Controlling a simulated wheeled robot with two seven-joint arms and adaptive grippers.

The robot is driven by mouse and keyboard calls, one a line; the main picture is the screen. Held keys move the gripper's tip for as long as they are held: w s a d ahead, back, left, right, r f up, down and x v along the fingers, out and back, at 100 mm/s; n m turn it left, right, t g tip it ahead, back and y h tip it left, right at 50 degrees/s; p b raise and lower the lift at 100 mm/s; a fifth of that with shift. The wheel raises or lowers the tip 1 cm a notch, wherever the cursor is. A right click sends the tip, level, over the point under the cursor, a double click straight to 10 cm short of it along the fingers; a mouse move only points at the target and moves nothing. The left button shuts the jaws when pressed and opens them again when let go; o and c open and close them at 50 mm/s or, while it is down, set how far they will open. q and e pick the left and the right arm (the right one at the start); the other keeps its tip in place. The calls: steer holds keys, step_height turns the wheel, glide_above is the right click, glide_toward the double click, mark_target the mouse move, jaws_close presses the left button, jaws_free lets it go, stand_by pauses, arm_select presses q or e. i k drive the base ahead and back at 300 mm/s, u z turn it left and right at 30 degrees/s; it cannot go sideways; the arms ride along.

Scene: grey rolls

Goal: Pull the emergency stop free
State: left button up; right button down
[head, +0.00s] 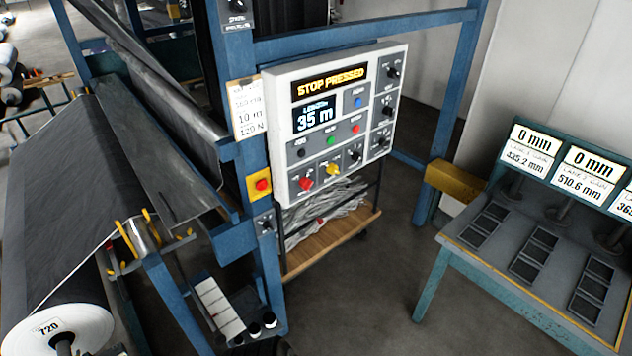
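The emergency stop, a red button on a yellow plate (262,185), sits on the blue post of the machine, just left of the control panel's lower left corner. The control panel (283,120) is light grey, and its lit display (330,82) reads "STOP PRESSED". A second screen (315,115) reads 35 m. The panel also carries a red knob (305,183), a yellow knob (333,170) and several small buttons and black knobs. Neither of my grippers shows in the head view, and nothing visible touches the red button.
A wooden-decked cart (330,240) with grey material is behind the panel. A table with displays and dark pads (480,255) stands at the right. Floor (380,300) is clear between cart and table.

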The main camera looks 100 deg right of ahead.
mark_target(262, 184)
steer(key=z, duration=3.05)
